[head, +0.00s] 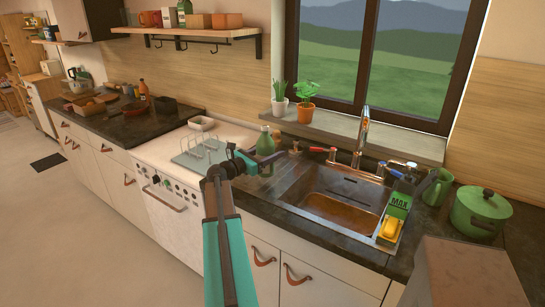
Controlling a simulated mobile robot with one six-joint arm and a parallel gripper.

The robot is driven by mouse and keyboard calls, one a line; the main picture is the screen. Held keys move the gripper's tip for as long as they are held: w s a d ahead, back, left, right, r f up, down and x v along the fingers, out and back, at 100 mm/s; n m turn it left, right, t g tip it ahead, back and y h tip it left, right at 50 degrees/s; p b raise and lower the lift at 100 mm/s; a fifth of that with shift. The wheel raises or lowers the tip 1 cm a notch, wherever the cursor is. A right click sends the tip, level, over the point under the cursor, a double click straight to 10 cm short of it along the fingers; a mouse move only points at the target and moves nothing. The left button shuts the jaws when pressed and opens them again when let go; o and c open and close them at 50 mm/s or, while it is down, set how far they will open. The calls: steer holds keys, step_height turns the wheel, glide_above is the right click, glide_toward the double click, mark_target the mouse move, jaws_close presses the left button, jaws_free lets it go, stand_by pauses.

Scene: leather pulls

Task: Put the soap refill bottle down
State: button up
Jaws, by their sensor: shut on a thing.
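The soap refill bottle, taken to be the green bottle (266,146), is upright at the left of the sink. My gripper (251,160) is shut on it from the near left side, and my arm rises from the bottom of the picture. The gripper hides part of the bottle's left side and lower body. The bottle's base is over or on the narrow dark counter (258,190) between the white stove and the sink; I cannot tell whether it touches.
The sink (341,207) with its tap (361,135) lies to the right. A green MAX box (399,205) and yellow sponge (390,229) are at its right edge, with a green pot (480,215) beyond. A wire rack (203,150) stands on the stove (170,158) at left.

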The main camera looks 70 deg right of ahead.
mark_target(273, 152)
stand_by(0.3)
steer(key=shift+d+f+p, duration=0.55)
steer(key=shift+d+f, duration=0.1)
steer(key=shift+f, duration=0.2)
steer(key=shift+d+f+p, duration=0.5)
steer(key=shift+d+f, duration=0.15)
steer(key=shift+f, duration=0.15)
steer(key=shift+f, duration=0.2)
steer(key=o, duration=1.6)
steer(key=b+v, duration=0.4)
steer(key=v, duration=0.8)
steer(key=shift+a+f, duration=0.15)
steer(key=shift+a, duration=0.25)
steer(key=shift+w+a, duration=0.3)
steer(key=shift+a, duration=0.2)
